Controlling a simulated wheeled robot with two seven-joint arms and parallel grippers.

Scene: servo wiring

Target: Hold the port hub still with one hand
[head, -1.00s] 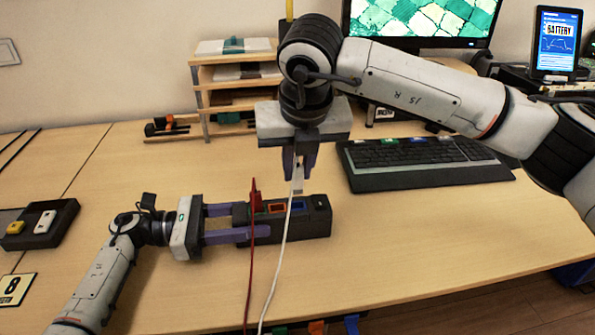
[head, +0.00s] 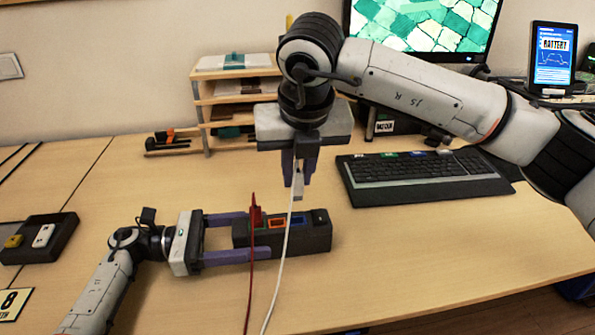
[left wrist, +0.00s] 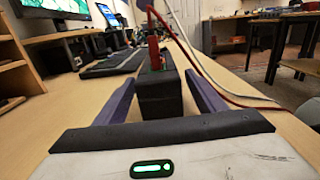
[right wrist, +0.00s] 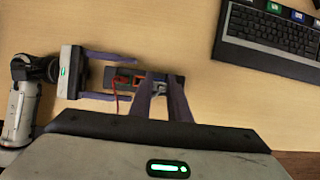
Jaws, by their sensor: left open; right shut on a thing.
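The port hub (head: 310,236) is a long dark block on the table with an orange-rimmed and a blue-rimmed port on top; it also shows in the left wrist view (left wrist: 160,98). A red plug (head: 256,217) on a red cable stands at its left end. My left gripper (head: 268,233) is open, its purple fingers on either side of the hub's left part; in the left wrist view gaps show beside the hub. My right gripper (head: 299,180) is shut on a white plug (head: 298,188) with a white cable, above the hub. In the right wrist view its fingers partly hide the hub (right wrist: 122,78).
A keyboard (head: 420,176) lies to the right behind the hub. A small shelf (head: 235,95) stands at the back. A dark tray with switches (head: 40,238) is at the left. The table in front of the hub is mostly clear.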

